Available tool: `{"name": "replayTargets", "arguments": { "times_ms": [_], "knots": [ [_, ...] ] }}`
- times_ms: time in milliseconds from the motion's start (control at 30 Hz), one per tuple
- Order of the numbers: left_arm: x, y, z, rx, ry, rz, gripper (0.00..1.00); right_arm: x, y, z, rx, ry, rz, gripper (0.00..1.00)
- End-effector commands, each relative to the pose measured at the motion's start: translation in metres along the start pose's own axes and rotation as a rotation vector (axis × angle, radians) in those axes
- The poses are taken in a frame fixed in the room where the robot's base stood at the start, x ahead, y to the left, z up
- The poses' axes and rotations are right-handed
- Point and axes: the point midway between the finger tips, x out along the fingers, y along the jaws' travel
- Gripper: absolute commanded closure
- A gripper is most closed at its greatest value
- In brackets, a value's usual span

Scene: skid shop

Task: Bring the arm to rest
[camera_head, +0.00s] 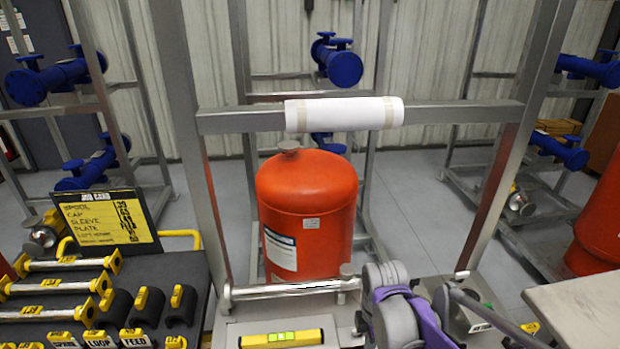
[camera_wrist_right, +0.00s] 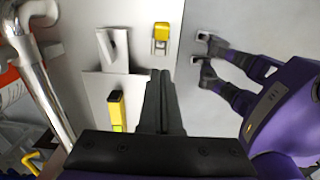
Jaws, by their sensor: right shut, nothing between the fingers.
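My right arm shows as purple and grey links (camera_head: 405,305) at the lower middle of the head view, in front of the steel frame. Its fingertips cannot be made out there. In the right wrist view my right gripper (camera_wrist_right: 160,95) is shut and empty, pointing over a pale grey surface. A second purple hand, my left gripper (camera_wrist_right: 205,65), is at the right of that view. Its two dark fingers are spread apart with nothing seen between them. My left arm does not show in the head view.
A yellow spirit level (camera_head: 282,338) lies near the frame's lower steel bar (camera_head: 285,290). A white-wrapped crossbar (camera_head: 345,114) spans above. A red tank (camera_head: 308,215) stands behind. A tool board (camera_head: 75,280) is at left, and a grey tabletop (camera_head: 585,305) is at right.

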Motion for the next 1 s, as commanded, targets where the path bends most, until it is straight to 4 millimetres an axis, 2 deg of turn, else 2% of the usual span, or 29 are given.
{"name": "replayTargets", "arguments": {
  "times_ms": [167, 300, 500, 600, 800, 1000],
  "knots": [
    [0.0, 0.0, 0.0, 0.0, 0.0, 0.0, 1.0, -0.013, -0.025, 0.001, 0.263, 0.011, 0.084, 1.0],
    [0.0, 0.0, 0.0, 0.0, 0.0, 0.0, 1.0, -0.023, -0.059, 0.002, 0.647, 0.066, 0.201, 1.0],
    [0.0, 0.0, 0.0, 0.0, 0.0, 0.0, 1.0, -0.023, -0.1, 0.003, 1.172, 0.22, 0.334, 1.0],
    [0.0, 0.0, 0.0, 0.0, 0.0, 0.0, 1.0, -0.019, -0.113, 0.003, 1.357, 0.298, 0.369, 1.0],
    [0.0, 0.0, 0.0, 0.0, 0.0, 0.0, 1.0, -0.015, -0.123, 0.003, 1.535, 0.384, 0.393, 1.0],
    [0.0, 0.0, 0.0, 0.0, 0.0, 0.0, 1.0, -0.015, -0.123, 0.003, 1.538, 0.385, 0.393, 1.0]
  ]
}}
